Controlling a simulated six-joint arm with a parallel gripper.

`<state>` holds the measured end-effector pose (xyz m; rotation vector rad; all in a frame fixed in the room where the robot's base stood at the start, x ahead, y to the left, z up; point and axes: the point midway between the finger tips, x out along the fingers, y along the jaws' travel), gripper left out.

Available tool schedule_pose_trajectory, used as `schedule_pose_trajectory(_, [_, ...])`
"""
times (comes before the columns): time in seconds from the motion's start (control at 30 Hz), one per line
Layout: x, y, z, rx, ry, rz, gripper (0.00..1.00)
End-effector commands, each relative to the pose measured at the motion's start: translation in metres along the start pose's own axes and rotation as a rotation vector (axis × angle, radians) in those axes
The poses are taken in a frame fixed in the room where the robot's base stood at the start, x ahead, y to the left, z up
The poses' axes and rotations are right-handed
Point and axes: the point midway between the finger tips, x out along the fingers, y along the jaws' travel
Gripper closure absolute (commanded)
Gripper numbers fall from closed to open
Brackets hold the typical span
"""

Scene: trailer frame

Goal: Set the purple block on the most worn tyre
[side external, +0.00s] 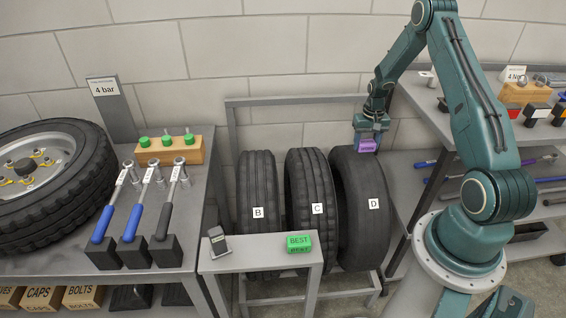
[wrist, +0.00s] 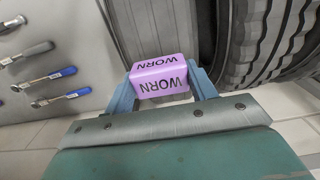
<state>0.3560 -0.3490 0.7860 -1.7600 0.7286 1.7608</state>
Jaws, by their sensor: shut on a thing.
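The purple block (side external: 366,146), marked "WORN" in the wrist view (wrist: 160,78), is held between the two fingers of my gripper (side external: 370,138). The gripper is shut on it. In the side view the block is at the top of tyre D (side external: 358,225), which looks smooth. I cannot tell whether the block touches the tyre. Tyre C (side external: 308,180) has clear grooves, and tyre B (side external: 257,185) shows finer grooves. The three tyres stand upright side by side in a grey rack (side external: 290,101).
A green "BEST" block (side external: 299,243) and a small dark gauge (side external: 217,240) are on a low stand (side external: 261,262) in front of the tyres. A bench (side external: 205,190) with a wheel and torque wrenches is at left. Shelves (side external: 410,165) with tools stand at right.

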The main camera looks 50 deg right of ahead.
Motion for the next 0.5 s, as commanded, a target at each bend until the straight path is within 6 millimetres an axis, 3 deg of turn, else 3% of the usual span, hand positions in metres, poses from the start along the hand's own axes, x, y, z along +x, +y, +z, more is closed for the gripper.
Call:
schedule_pose_trajectory(0.33, [0.008, 0.0, 0.0, 0.0, 0.001, 0.0, 0.67])
schedule_pose_trajectory(0.5, [0.024, 0.0, 0.0, 0.0, -0.002, 0.0, 0.67])
